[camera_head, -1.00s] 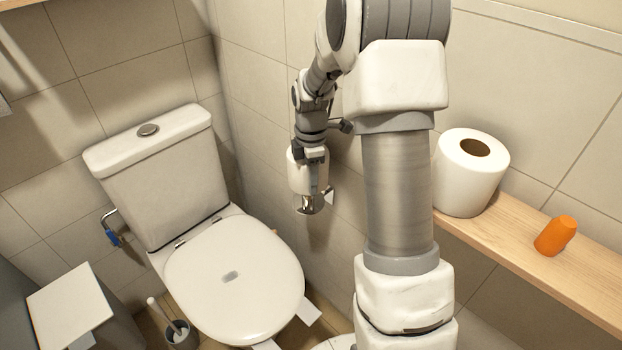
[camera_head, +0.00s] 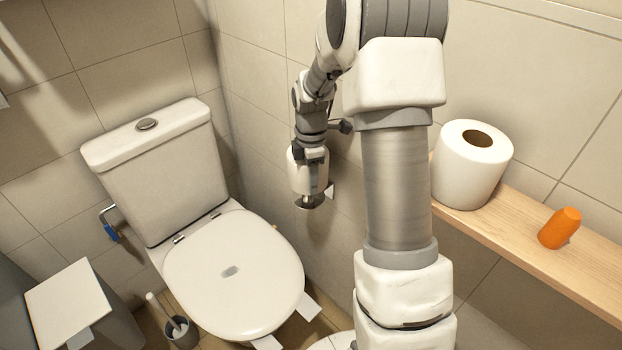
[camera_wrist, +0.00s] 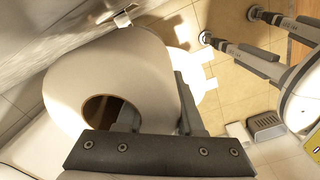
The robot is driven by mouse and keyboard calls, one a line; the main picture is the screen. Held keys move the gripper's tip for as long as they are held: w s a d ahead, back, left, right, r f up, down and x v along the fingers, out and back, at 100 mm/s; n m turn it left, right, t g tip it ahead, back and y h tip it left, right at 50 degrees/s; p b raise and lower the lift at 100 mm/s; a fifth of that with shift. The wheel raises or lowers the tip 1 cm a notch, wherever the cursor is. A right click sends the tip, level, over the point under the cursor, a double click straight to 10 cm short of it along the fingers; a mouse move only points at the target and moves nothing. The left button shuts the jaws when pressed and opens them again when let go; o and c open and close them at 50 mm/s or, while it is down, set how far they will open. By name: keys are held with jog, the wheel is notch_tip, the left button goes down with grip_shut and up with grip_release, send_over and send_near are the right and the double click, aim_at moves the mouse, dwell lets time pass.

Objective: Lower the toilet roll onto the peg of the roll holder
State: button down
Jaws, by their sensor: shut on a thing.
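My gripper (camera_wrist: 157,112) is shut on the wall of a white toilet roll (camera_wrist: 75,85). In the wrist view one finger is at the roll's hole and the other is outside. In the head view the held roll (camera_head: 296,172) hangs upright below my wrist. The metal roll holder (camera_head: 309,202) shows just under the roll, beside the wall. Its chrome bracket (camera_wrist: 118,18) shows past the roll's edge in the wrist view. The peg is hidden, and I cannot tell whether the roll touches the holder.
A closed toilet (camera_head: 233,272) stands left of the roll. A wooden shelf (camera_head: 500,235) on the right bears another toilet roll (camera_head: 460,175) and an orange object (camera_head: 560,228). A toilet brush (camera_head: 180,330) and a grey bin (camera_head: 75,300) stand lower left. The tiled wall is close behind my gripper.

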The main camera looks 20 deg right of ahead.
jog(key=shift+f, duration=0.15)
jog(key=shift+f, duration=0.15)
jog(key=shift+c, duration=0.3)
grip_release()
jog(key=shift+r+p, duration=2.85)
jog(key=shift+r, duration=0.7)
